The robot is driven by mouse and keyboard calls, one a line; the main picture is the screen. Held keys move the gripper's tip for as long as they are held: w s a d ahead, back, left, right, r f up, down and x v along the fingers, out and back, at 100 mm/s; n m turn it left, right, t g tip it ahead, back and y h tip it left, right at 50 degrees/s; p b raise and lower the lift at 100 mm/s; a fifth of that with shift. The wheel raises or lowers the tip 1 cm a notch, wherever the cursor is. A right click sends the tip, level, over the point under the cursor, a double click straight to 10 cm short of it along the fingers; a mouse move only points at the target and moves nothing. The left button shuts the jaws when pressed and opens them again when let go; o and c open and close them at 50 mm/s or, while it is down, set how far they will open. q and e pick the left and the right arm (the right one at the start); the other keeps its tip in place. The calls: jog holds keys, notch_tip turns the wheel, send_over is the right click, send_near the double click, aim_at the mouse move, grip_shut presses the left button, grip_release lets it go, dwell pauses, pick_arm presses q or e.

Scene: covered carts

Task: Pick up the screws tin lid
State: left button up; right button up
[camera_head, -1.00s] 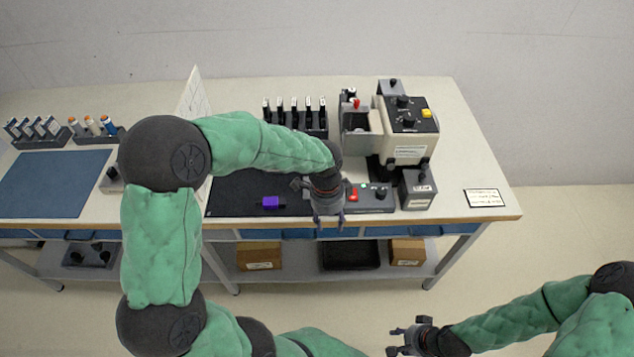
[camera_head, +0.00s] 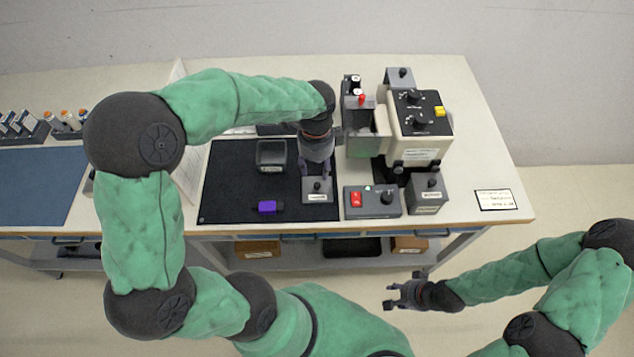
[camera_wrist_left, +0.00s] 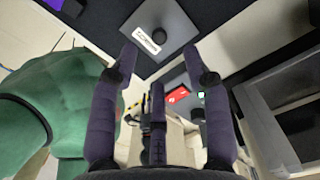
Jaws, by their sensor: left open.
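A grey square lid (camera_head: 317,196) with a black knob and a white label lies on the black mat. In the left wrist view the lid (camera_wrist_left: 178,25) shows just past my fingertips, with its knob between their lines. A dark grey open tin (camera_head: 271,168) stands behind and left of the lid. My right gripper (camera_head: 391,295) is open and empty in front of the bench.
A purple block (camera_head: 267,207) lies left of the lid on the mat (camera_head: 225,190). A control box (camera_head: 372,202) with a red switch stands close on its right. A grey labelled box (camera_head: 428,196) and a beige machine (camera_head: 423,130) stand further right.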

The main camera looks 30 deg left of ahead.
aim_at(318, 184)
pick_arm(q)
jog(key=f, duration=0.2)
jog(key=shift+s+d+f, duration=0.1)
jog(key=shift+s+f, duration=0.1)
jog(key=shift+f, duration=0.1)
jog(key=shift+w+f+b, duration=0.15)
jog(key=shift+f+b, duration=0.15)
jog(key=shift+f, duration=0.15)
notch_tip(318, 184, down, 5)
jog(key=shift+d+f+b, duration=0.1)
jog(key=shift+d+b, duration=0.05)
jog(key=shift+b, duration=0.7)
grip_shut()
